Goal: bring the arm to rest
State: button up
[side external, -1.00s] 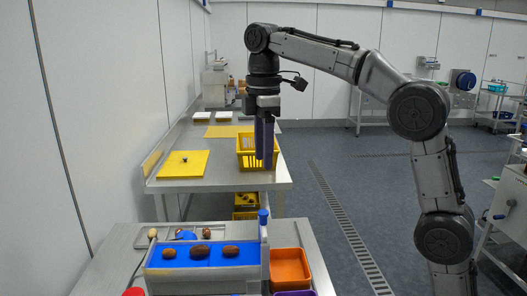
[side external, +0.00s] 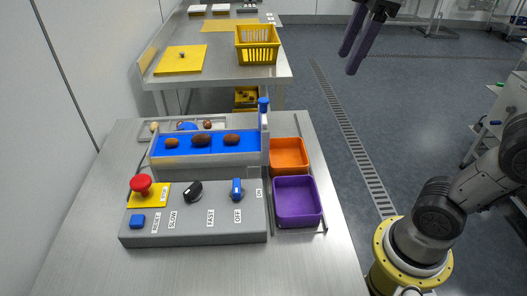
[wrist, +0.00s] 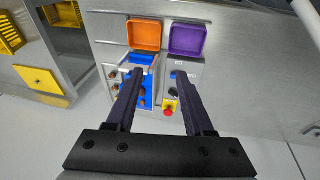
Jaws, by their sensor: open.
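My gripper (side external: 347,62) is at the top of the side external view, with its two dark fingers apart and nothing between them. It hangs in the air to the right of the steel tables, clear of everything. In the wrist view my gripper (wrist: 158,73) points at the conveyor unit from a distance, its fingers spread. In the side external view only the fingers and part of the hand show; the upper arm is out of the picture. My base and lower links show at the lower right.
Three brown dates lie on the blue belt (side external: 217,148). The orange tray (side external: 288,143) and purple tray (side external: 281,207) look empty. A control panel with a red button (side external: 142,184) is in front. A yellow basket (side external: 257,60) stands on the back table.

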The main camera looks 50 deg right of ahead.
jog(key=s+f+m+t, duration=0.1)
jog(key=s+f+m, duration=0.2)
jog(key=f, duration=0.5)
jog(key=s+f+m+t, duration=0.1)
jog(key=s+f+m, duration=0.3)
jog(key=f, duration=0.3)
jog(key=shift+d+f+m+t, duration=0.15)
jog(key=shift+f+m+t, duration=0.2)
jog(key=shift+m, duration=0.55)
dwell(1.4)
